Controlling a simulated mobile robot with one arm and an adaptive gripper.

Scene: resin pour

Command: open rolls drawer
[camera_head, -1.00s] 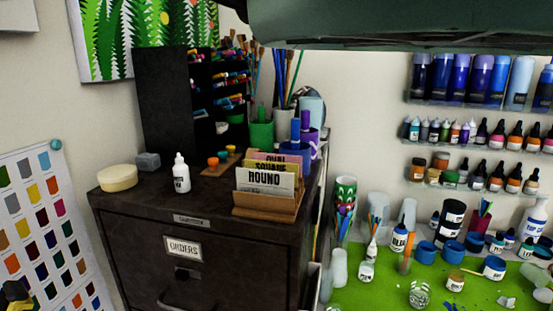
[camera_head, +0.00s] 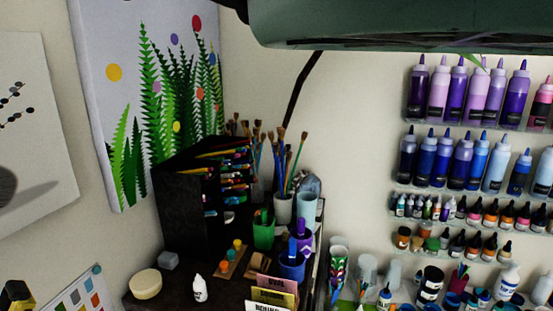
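The dark cabinet (camera_head: 132,303) shows only as part of its top surface at the bottom of the head view. Its drawer fronts are below the picture edge, so no rolls drawer and no drawer handle can be seen. My gripper is not recognisable in this view. A small yellow and black part at the lower left corner and a large green shape across the top stay fixed with the camera.
The cabinet top carries a black pen rack (camera_head: 185,215), a green cup (camera_head: 263,236), a cream round tub (camera_head: 146,284), a white bottle (camera_head: 200,290) and a card holder with cards (camera_head: 274,297). Shelves with purple bottles (camera_head: 438,92) hang at the right. A fern painting (camera_head: 100,110) hangs behind.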

